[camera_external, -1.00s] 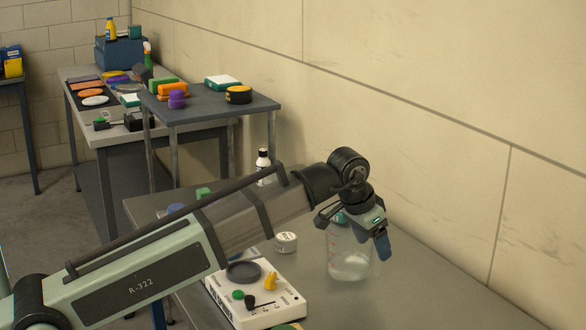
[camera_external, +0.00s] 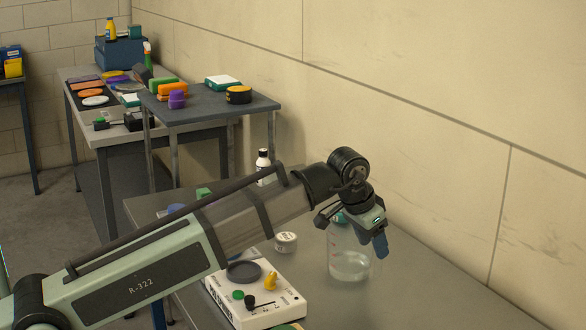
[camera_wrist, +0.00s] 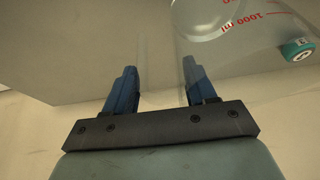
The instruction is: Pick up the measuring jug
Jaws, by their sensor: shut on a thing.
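The measuring jug (camera_external: 350,262) is clear, with red marks, and stands upright on the grey bench below my wrist at the right. It also shows in the wrist view (camera_wrist: 215,22), where a red "1000 ml" mark can be read. My gripper (camera_external: 379,242) reaches down at the jug's upper part. In the wrist view its two blue fingers (camera_wrist: 158,85) are on either side of the jug's clear wall, shut on it. The glass is so clear that the exact contact is hard to see. My wrist hides part of the jug's top in the external view.
A white control box (camera_external: 257,297) with a dark round pad and knobs stands left of the jug. A small white tub (camera_external: 286,242) is just left of it. A teal-lidded container (camera_wrist: 297,49) is close to the jug. The wall runs along the right.

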